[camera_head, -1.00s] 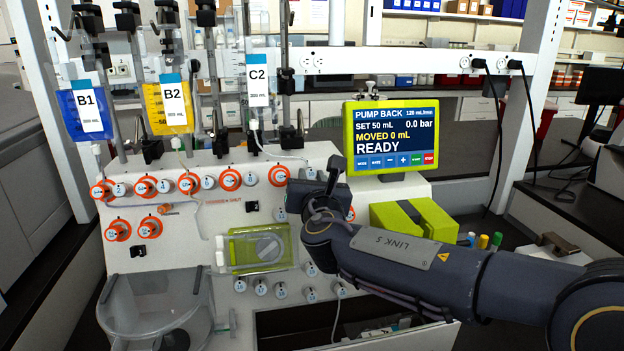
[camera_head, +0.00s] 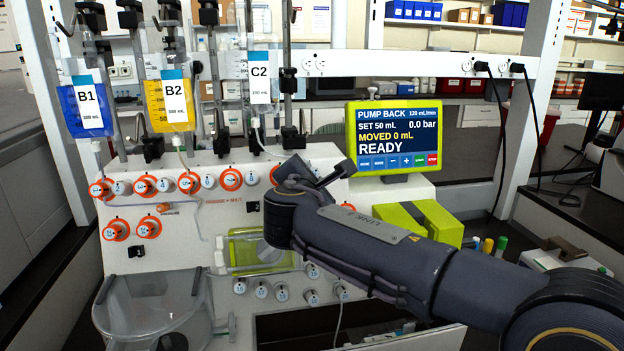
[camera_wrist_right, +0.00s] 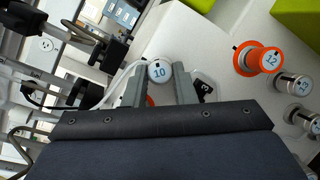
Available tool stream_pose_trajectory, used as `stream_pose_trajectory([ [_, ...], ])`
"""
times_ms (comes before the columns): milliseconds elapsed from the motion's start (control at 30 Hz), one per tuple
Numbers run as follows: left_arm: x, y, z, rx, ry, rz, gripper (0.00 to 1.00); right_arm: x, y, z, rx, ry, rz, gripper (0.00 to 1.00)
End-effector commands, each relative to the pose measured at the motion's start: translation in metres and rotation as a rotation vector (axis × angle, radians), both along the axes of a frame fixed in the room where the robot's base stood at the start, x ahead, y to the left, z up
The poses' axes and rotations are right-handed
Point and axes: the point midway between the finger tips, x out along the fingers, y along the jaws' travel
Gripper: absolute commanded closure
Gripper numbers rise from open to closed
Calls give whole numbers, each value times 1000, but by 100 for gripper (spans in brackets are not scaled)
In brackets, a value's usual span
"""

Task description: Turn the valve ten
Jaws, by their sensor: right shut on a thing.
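Valve ten is a white round cap marked 10 (camera_wrist_right: 160,71), seen in the right wrist view. The two grey fingers of my right gripper (camera_wrist_right: 160,88) stand on either side of it and are closed on it. Some orange shows just below the cap, between the fingers. In the head view my right arm and wrist cover this valve and the fingertips, so its turn angle cannot be read there. My left gripper is not in view.
Orange-ringed valve 12 (camera_wrist_right: 258,59) and valve 13 (camera_wrist_right: 293,85) are close by. White and orange valves (camera_head: 145,186) line the panel. The display (camera_head: 398,138) reads READY, MOVED 0 mL. Bags B1 (camera_head: 88,108), B2 (camera_head: 172,104) and C2 (camera_head: 260,85) hang above.

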Motion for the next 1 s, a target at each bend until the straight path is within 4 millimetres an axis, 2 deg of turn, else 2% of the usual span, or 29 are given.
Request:
stream_pose_trajectory([
  [600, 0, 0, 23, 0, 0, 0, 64, 2, 2, 6, 506, 102, -220, 99],
  [1000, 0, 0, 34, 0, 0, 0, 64, 2, 2, 6, 693, 140, -301, 99],
])
